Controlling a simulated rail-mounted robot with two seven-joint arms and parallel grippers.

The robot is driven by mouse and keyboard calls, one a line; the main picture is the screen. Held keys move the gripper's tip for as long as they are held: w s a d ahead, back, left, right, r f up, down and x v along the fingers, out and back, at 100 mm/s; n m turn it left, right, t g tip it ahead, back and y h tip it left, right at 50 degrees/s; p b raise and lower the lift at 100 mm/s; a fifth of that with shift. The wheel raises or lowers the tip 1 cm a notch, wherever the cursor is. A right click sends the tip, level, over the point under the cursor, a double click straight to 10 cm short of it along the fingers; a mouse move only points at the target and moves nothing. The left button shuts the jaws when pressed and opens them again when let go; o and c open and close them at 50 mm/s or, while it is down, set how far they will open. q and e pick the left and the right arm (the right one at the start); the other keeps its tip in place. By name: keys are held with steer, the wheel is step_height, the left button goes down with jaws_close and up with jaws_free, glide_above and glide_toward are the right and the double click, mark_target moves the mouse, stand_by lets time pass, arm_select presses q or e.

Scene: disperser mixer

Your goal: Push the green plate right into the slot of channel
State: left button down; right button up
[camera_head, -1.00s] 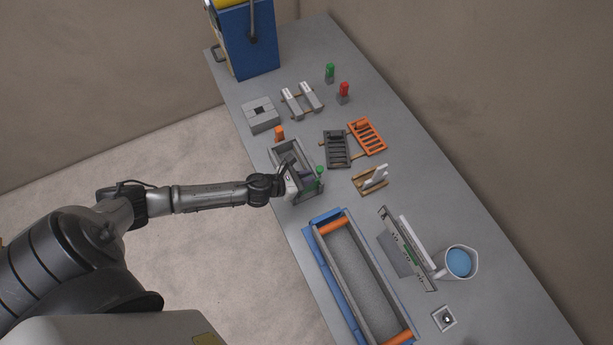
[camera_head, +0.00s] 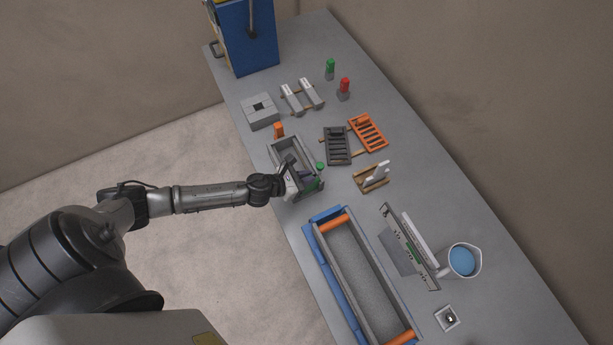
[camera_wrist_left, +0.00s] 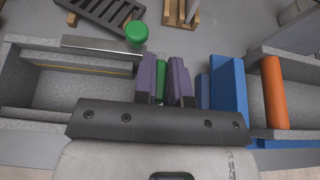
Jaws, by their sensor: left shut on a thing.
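The channel is a grey open trough (camera_head: 284,149) on the table, with an orange knob (camera_head: 279,130) by its far end and a green-topped knob (camera_head: 320,166) by its near right end. My left gripper (camera_head: 305,178) is at the trough's near end. In the left wrist view its purple-padded fingers (camera_wrist_left: 166,80) are shut on a thin green piece, the green plate (camera_wrist_left: 161,78), which stands upright between them. The trough (camera_wrist_left: 75,88) is left of the fingers there, beside the green knob (camera_wrist_left: 136,32). The plate's lower edge and the slot are hidden. My right gripper is not in view.
A blue-edged tray with orange rollers (camera_head: 335,225) stands close to the near side of the gripper. Black (camera_head: 338,145) and orange (camera_head: 368,133) slotted plates lie beyond the trough. A wooden holder (camera_head: 372,178) is to the right, with bare table around it.

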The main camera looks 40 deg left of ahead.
arm_select(q)
steer(key=shift+f, duration=0.3)
steer(key=c, duration=1.1)
jaws_free()
steer(key=b+v, duration=0.2)
steer(key=v, duration=1.1)
steer(key=shift+s+r, duration=0.15)
steer(key=shift+s, duration=0.2)
steer(key=shift+a, duration=0.1)
